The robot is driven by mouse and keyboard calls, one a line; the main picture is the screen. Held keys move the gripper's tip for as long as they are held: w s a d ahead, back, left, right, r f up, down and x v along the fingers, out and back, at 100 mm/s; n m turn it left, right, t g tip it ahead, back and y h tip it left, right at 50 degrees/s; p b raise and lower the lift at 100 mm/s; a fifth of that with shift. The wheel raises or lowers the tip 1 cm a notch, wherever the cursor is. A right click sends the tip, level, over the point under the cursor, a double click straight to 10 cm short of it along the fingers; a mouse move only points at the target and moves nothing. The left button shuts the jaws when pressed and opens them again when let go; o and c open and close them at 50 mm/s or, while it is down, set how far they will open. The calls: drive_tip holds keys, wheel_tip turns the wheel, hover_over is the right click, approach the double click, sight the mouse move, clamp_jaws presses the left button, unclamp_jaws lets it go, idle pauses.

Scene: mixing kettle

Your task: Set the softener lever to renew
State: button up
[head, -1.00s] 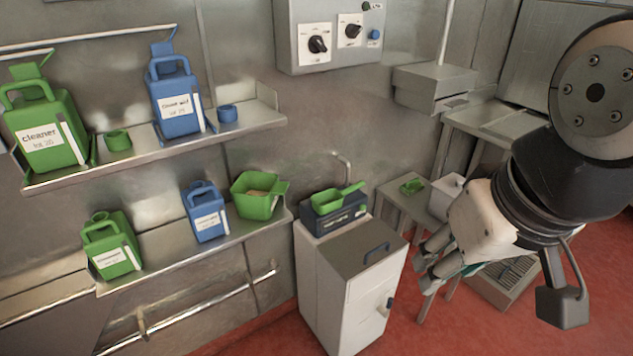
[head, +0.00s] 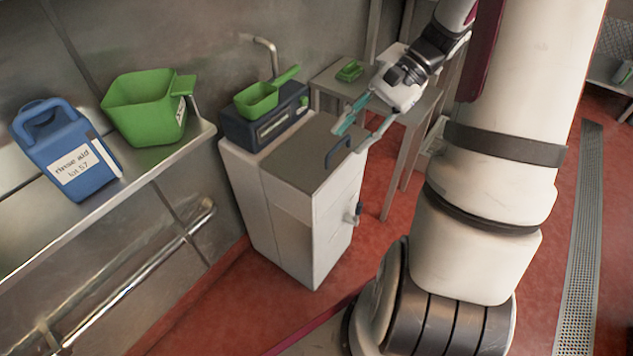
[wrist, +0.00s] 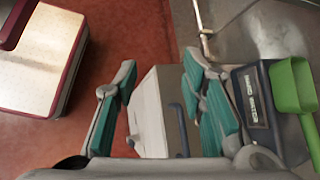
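The softener looks to be the white cabinet (head: 285,215) with a grey lid and a dark lid handle (head: 338,152). A small blue-grey lever (head: 355,214) sits on its right-hand face; any setting labels are too small to read. My gripper (head: 354,136) is open and empty, above the cabinet's far right edge near the lid handle, higher than the lever. In the wrist view the teal-padded fingers of my gripper (wrist: 160,78) are spread apart, with the cabinet (wrist: 148,112) below and between them.
A dark blue box (head: 262,128) with a green scoop (head: 257,100) stands behind the lid. A wall shelf (head: 150,172) at left holds a blue jug (head: 65,150) and green tub (head: 150,108). A side table (head: 340,82) stands behind. Red floor before the cabinet is clear.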

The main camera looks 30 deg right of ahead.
drive_tip(key=d+f+m+t+y+b, duration=0.1)
drive_tip(key=d+f+m+t+b, duration=0.3)
drive_tip(key=f, duration=0.5)
drive_tip(key=d+f+m+t+y+b, duration=0.25)
drive_tip(key=d+f, duration=0.35)
drive_tip(key=f, duration=0.3)
drive_tip(key=m+t+h+b, duration=0.4)
drive_tip(key=m+t+b, duration=0.4)
drive_tip(key=m, duration=0.1)
approach(360, 205)
drive_tip(key=shift+w+d+f+p+x, duration=0.15)
drive_tip(key=shift+p+x, duration=0.3)
drive_tip(key=shift+x, duration=1.2)
drive_tip(key=shift+d+f+p+x, duration=0.15)
drive_tip(key=shift+p+x, duration=0.25)
drive_tip(key=shift+x, duration=1.25)
drive_tip(key=shift+w+d+f+p+x, duration=0.1)
drive_tip(key=shift+f+p+x, duration=0.25)
drive_tip(key=shift+x, duration=1.3)
drive_tip(key=shift+r, duration=0.15)
drive_tip(key=shift+c, duration=0.4)
clamp_jaws()
drive_tip(key=shift+a, duration=0.15)
